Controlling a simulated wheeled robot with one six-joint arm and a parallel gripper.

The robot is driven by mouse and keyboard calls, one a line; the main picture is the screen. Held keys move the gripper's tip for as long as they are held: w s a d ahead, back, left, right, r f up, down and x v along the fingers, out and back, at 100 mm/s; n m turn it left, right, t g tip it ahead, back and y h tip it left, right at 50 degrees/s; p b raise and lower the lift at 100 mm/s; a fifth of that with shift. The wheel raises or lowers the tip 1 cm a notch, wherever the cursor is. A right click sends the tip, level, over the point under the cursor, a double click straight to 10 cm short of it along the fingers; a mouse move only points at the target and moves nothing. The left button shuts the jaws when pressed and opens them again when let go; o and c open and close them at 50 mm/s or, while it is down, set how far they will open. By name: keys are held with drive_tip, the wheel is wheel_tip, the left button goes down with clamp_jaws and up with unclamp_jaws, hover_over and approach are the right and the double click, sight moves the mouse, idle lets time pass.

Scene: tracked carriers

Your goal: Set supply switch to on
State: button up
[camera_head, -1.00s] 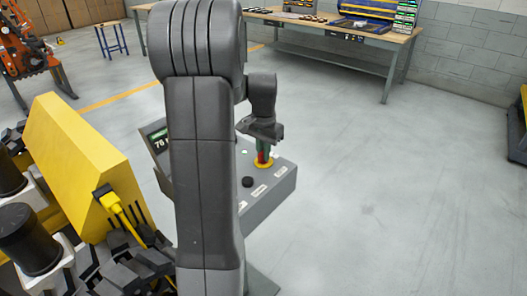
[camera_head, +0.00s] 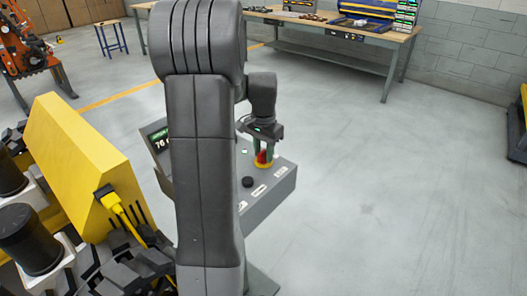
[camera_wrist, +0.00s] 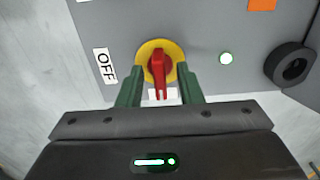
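The supply switch is a red rotary handle (camera_wrist: 159,70) on a yellow round plate (camera_wrist: 175,48), on a grey console (camera_head: 240,212). Another white label below the handle is mostly hidden by my gripper. My gripper (camera_wrist: 159,76) has its green fingers on either side of the handle, with a visible gap at each side. The switch (camera_head: 261,157) is partly hidden in the head view.
A display (camera_head: 160,143) is partly hidden by my arm. A yellow machine (camera_head: 85,160) with a cable stands left. Open floor lies right; a workbench (camera_head: 345,38) is behind.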

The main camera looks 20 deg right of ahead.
sight(263, 151)
wheel_tip(263, 151, up, 14)
drive_tip(key=shift+f+p, duration=0.15)
drive_tip(key=shift+p, duration=0.15)
wheel_tip(263, 151, down, 14)
drive_tip(key=shift+r+b, duration=0.1)
drive_tip(key=shift+b, duration=0.2)
drive_tip(key=shift+n, duration=0.3)
idle(0.5)
drive_tip(key=shift+r, duration=0.1)
